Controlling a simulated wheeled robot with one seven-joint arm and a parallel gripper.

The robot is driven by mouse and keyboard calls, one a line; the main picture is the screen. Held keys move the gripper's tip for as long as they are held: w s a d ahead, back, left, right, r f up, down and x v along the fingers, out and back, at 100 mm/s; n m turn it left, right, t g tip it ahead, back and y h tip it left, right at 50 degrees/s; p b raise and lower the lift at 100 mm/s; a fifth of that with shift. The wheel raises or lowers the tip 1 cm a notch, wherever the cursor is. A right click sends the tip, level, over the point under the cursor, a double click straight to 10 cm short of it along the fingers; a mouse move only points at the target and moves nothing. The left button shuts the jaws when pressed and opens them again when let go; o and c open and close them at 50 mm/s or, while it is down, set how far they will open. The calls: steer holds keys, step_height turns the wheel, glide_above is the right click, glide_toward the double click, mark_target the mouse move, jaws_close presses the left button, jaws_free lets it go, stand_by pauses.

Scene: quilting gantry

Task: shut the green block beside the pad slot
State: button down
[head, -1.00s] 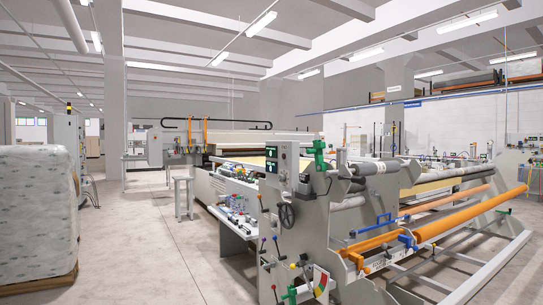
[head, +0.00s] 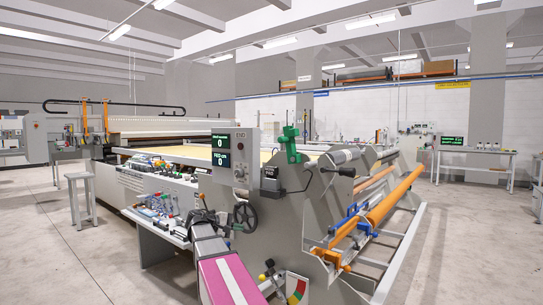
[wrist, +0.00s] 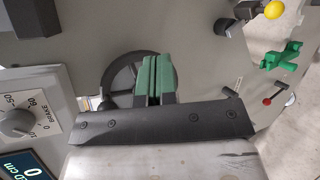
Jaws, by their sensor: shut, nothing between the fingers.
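A green block (head: 290,143) with a stepped, clamp-like shape stands on the top edge of the grey machine end frame in the head view. A small dark labelled box (head: 270,178), perhaps the pad slot, is just below and left of it. Whether the block is open or shut is too small to tell. My gripper (head: 203,199) is low and left of the block, well apart from it, before the machine's front. In the wrist view my gripper (wrist: 154,60) shows two green-padded fingers together, empty, in front of the black handwheel (wrist: 115,82).
The control panel (head: 222,155) with green displays stands left of the block. A second green fitting (wrist: 282,57) and a yellow knob (wrist: 274,9) show in the wrist view. A cluttered side table (head: 160,222) is at left. Orange rollers (head: 395,195) extend right.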

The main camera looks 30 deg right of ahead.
step_height(320, 180, up, 29)
steer(key=d+m+g+h, duration=0.2)
steer(key=m+g+h, duration=0.3)
steer(key=g, duration=0.3)
glide_toward(289, 145)
steer(key=w+r, duration=0.1)
steer(key=r, duration=0.1)
steer(key=shift+s+d+r+h, duration=0.1)
steer(key=shift+s+d+r, duration=0.2)
steer(key=shift+s, duration=0.2)
steer(key=shift+s+d+r+h, duration=0.1)
steer(key=shift+s+d+r, duration=0.15)
steer(key=shift+s, duration=0.25)
steer(key=shift+s+d+r+h, duration=0.1)
steer(key=shift+s+d+r, duration=0.15)
steer(key=shift+s, duration=0.3)
steer(key=shift+d, duration=0.2)
